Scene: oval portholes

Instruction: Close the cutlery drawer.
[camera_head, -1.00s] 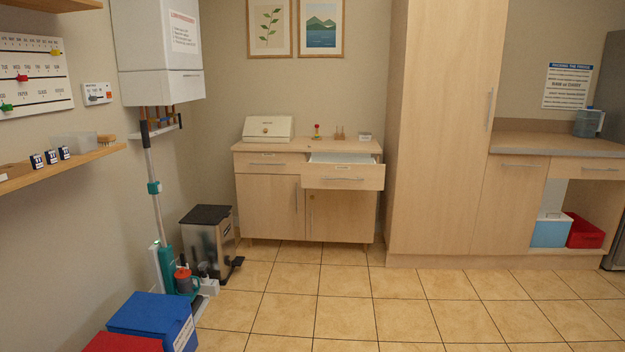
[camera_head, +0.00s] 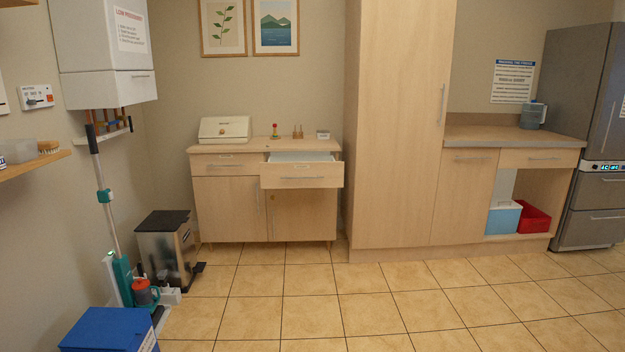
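A light wood sideboard (camera_head: 228,222) stands against the back wall, left of the tall cabinet. Its upper right drawer (camera_head: 302,182) is pulled out, with its pale inside showing from above and a bar handle on its front. The upper left drawer (camera_head: 226,168) is shut. I cannot read the small drawer labels to tell which one is for cutlery. Neither of my grippers is in view.
A pedal bin (camera_head: 167,252) stands left of the sideboard. A blue box (camera_head: 108,330) and a floor cleaner (camera_head: 120,280) stand along the left wall. A tall cabinet (camera_head: 400,130) is at the right. The tiled floor before the sideboard is clear.

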